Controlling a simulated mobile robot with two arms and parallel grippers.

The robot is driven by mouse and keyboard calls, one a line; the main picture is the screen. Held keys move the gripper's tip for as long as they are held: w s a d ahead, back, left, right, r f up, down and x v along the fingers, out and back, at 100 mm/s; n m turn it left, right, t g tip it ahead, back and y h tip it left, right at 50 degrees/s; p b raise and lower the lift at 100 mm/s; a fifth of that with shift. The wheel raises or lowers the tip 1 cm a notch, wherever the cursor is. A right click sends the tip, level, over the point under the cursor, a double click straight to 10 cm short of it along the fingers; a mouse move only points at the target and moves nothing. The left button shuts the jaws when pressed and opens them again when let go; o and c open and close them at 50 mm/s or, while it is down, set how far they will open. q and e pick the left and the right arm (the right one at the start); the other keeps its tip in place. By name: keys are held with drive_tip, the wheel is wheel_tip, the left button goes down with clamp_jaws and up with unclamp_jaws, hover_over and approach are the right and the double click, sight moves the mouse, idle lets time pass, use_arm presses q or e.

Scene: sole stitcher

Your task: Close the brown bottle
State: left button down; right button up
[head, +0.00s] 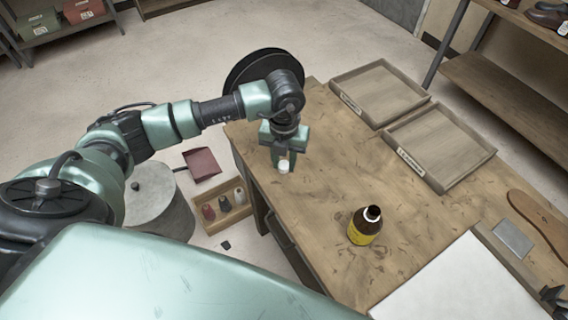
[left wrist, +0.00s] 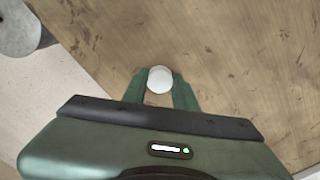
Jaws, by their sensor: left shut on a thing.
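The brown bottle (head: 365,225) stands upright on the workbench, with a yellow label and an open dark neck with no cap on it. My left gripper (head: 284,163) is over the far left part of the bench, left of and beyond the bottle. It is shut on a small white cap (head: 284,167). In the left wrist view the round white cap (left wrist: 160,79) sits between the green fingertips (left wrist: 160,88), above the wood. The bottle does not show in the left wrist view. My right gripper is not in view.
Two empty wooden trays (head: 437,184) lie at the bench's far right side. A white sheet (head: 460,290), a grey plate (head: 513,239) and a brown sole (head: 540,224) lie at the near right. The bench top (head: 325,190) between gripper and bottle is clear.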

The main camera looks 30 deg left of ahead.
sight(284, 164)
use_arm(q)
drive_tip(key=shift+r, duration=0.15)
wheel_tip(284, 164, up, 20)
drive_tip(key=b, duration=0.1)
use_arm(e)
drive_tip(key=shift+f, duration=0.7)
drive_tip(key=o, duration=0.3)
